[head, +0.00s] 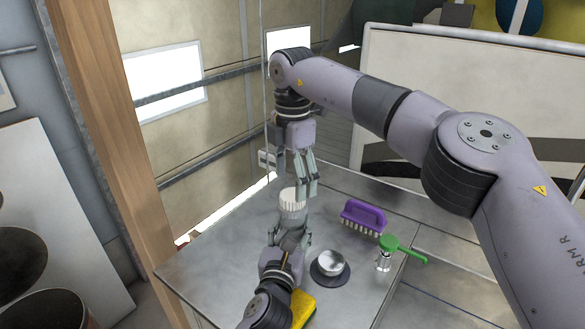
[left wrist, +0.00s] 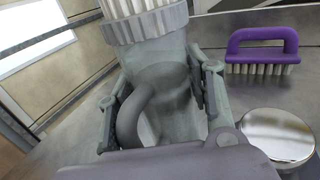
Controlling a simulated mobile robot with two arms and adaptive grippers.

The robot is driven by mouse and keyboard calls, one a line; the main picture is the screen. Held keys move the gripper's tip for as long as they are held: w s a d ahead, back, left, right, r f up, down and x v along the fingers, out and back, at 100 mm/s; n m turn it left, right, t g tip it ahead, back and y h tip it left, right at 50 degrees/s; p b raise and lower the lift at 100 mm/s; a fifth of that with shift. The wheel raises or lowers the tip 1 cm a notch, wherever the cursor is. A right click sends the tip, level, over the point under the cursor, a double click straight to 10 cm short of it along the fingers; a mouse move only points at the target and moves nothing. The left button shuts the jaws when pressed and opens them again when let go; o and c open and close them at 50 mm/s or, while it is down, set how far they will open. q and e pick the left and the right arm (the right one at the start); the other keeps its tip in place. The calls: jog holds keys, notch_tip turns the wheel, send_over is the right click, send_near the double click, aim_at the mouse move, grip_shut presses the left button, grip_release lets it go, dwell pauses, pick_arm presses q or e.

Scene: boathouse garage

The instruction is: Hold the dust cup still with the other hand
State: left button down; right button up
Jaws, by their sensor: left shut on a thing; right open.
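The dust cup (head: 291,219) is a clear grey cup with a curved handle, standing upright over the metal table. It also shows in the left wrist view (left wrist: 165,52). A white ribbed part (head: 291,197) tops it, and this fills the upper edge of the left wrist view (left wrist: 145,20). My left gripper (head: 290,238) is shut on the dust cup from the near side, its fingers on both sides of the cup in the left wrist view (left wrist: 158,95). My right gripper (head: 306,188) points down, open and empty, close beside the white top; contact cannot be told.
A purple brush (head: 365,211) lies to the right. A shiny round metal piece (head: 331,261) sits on a dark disc. A green-handled tool (head: 392,244) is near the right edge, and a yellow sponge (head: 303,308) near the front. The table's left part is clear.

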aim_at(292, 194)
jog(key=shift+f, duration=2.8)
jog(key=shift+c, duration=0.2)
jog(key=c, duration=1.2)
jog(key=shift+o, duration=0.2)
jog(key=n, duration=1.8)
jog(key=shift+r, duration=0.1)
jog(key=n, duration=1)
jog(key=shift+n, duration=0.4)
